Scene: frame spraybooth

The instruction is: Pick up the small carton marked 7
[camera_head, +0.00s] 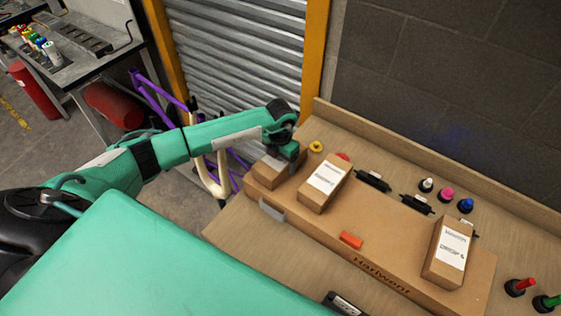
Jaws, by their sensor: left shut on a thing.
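Three small brown cartons are on or just over a large cardboard box (375,265) with dark lettering on its side. My left gripper (287,151) is shut on the leftmost carton (267,175), at the box's left end. The gripper covers part of that carton's top and label, and I cannot read its number. I cannot tell whether it still touches the box. A middle carton (318,193) with a white label stands close to its right. A third labelled carton (446,257) is at the box's right end. My right gripper is not in view.
The box stands on a wooden bench (234,234) with a raised back edge. A purple bicycle frame (150,92) is at left.

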